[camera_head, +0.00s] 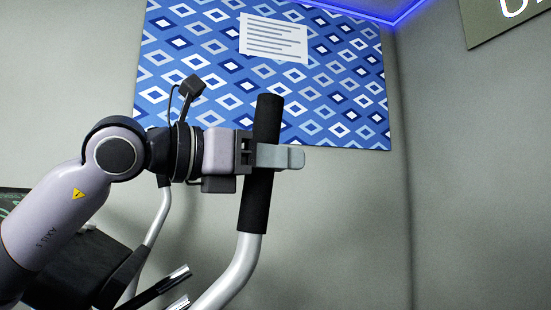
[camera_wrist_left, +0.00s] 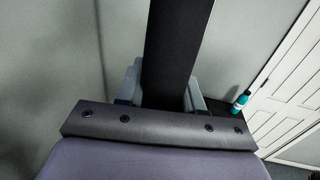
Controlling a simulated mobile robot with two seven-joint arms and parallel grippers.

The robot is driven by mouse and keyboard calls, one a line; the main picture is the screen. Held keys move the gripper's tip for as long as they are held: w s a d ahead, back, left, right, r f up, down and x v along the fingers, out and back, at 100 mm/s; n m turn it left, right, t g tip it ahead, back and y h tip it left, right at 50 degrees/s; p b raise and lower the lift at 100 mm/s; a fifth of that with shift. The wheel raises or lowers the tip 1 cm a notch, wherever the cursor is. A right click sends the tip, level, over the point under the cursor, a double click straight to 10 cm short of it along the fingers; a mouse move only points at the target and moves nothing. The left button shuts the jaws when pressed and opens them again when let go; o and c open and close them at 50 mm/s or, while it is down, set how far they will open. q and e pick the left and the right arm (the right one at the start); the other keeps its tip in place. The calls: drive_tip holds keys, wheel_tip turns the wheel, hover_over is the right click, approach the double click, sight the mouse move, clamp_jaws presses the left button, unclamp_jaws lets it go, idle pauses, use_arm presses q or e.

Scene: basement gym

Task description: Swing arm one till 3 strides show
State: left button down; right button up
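A moving arm of the exercise machine rises in the head view as a curved silver tube (camera_head: 235,270) with a black foam grip (camera_head: 259,210), tilted slightly right at the top. My left gripper (camera_head: 280,157) is across the grip's middle, one pale finger showing in front. In the left wrist view the grip (camera_wrist_left: 178,40) runs between both fingers (camera_wrist_left: 163,95), which appear to touch its sides. A dark screen edge with faint greenish marks (camera_head: 12,198) shows at far left, mostly hidden by my arm. No stride count is readable. My right gripper is out of view.
A second silver tube (camera_head: 152,225) stands behind my left wrist. Short metal bars (camera_head: 165,285) are below. A blue diamond-patterned panel (camera_head: 345,90) with a white sheet (camera_head: 273,38) hangs behind. The left wrist view shows a teal bottle (camera_wrist_left: 241,100) and a white door (camera_wrist_left: 290,85).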

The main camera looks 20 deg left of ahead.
use_arm(q)
drive_tip(key=s+a+r+t+h+b, duration=0.1)
drive_tip(key=s+a+r, duration=0.3)
drive_tip(key=a, duration=0.5)
drive_tip(key=s+a+r+n+t+h+b, duration=0.1)
drive_tip(key=s+a+r+t+h+b, duration=0.1)
drive_tip(key=s+a, duration=0.7)
wheel_tip(320, 180, up, 2)
drive_tip(key=a+t+b, duration=0.1)
drive_tip(key=b, duration=0.1)
drive_tip(key=shift+r+b, duration=0.15)
drive_tip(key=shift+b, duration=0.15)
drive_tip(key=shift+w, duration=0.1)
